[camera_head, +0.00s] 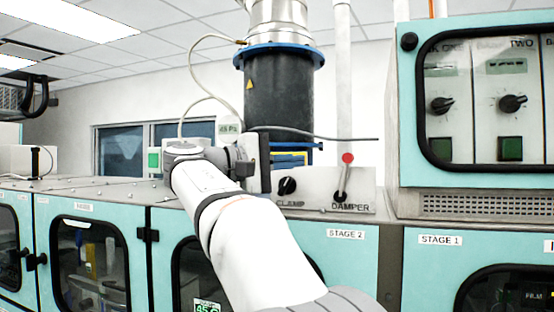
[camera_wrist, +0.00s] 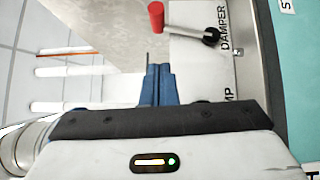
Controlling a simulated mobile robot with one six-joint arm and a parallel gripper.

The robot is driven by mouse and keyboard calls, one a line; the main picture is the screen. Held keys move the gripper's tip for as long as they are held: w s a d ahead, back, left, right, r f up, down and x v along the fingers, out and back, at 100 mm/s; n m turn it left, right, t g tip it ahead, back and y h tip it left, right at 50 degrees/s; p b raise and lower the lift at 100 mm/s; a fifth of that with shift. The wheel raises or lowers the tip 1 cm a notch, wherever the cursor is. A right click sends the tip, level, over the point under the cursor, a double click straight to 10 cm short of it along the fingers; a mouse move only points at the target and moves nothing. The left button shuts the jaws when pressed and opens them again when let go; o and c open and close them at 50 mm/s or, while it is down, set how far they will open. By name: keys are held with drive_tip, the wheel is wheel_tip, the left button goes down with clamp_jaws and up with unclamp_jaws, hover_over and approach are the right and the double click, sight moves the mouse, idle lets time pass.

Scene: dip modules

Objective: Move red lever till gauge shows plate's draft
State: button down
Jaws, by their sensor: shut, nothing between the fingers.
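The red lever, a grey arm with a red knob (camera_head: 347,158), stands nearly upright above the DAMPER label on a pale panel. In the wrist view its red knob (camera_wrist: 156,17) is at the top, with the arm running right to a dark pivot. My gripper (camera_wrist: 158,70) has blue fingers closed together with nothing between them. They point toward the lever in the wrist view, with a gap before the knob. In the head view my gripper (camera_head: 305,150) is left of the lever. I cannot make out a gauge reading.
A black CLAMP knob (camera_head: 287,186) sits left of the lever on the same panel. A dark duct (camera_head: 278,95) with a blue flange hangs above. A teal cabinet (camera_head: 470,120) stands at the right. My arm hides part of the STAGE 2 cabinet (camera_head: 345,250).

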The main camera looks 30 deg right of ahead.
sight(344, 177)
drive_tip(key=s+d+p, duration=0.1)
drive_tip(key=s+d, duration=0.2)
drive_tip(key=d, duration=0.3)
drive_tip(key=shift+s+d+r+p, duration=0.15)
drive_tip(key=shift+d+p, duration=0.1)
drive_tip(key=shift+p, duration=0.05)
drive_tip(key=shift+s, duration=0.1)
drive_tip(key=shift+s+d+r, duration=0.1)
drive_tip(key=shift+s+d, duration=0.25)
drive_tip(key=shift+w+a, duration=0.1)
